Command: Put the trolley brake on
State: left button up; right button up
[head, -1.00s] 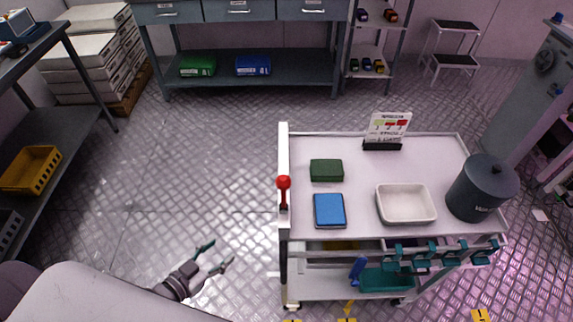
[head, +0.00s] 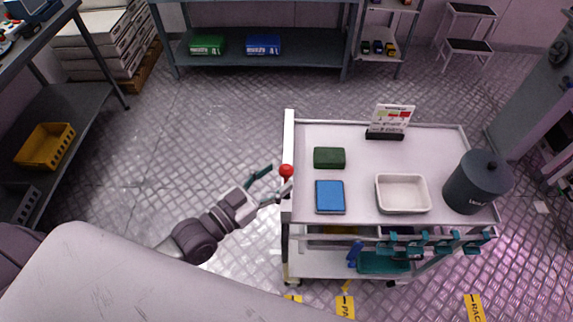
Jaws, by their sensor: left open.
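The trolley (head: 360,218) stands right of centre with a grey top. Its brake lever has a red knob (head: 286,171) at the trolley's left side, near the white upright panel (head: 289,140). The lever's shaft is mostly hidden behind my gripper. My left gripper (head: 272,183) is open at the trolley's left edge. One teal-tipped finger lies left of the red knob and the other reaches just below it. I cannot tell whether the fingers touch the lever.
On the trolley top are a green block (head: 329,158), a blue box (head: 330,197), a white tray (head: 403,208), a dark lidded pot (head: 477,182) and a sign (head: 391,119). The floor left of the trolley is clear.

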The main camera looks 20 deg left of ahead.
aim_at(281, 174)
pick_arm(q)
jog(key=shift+p+x, duration=0.3)
jog(key=shift+x, duration=1.65)
grip_shut()
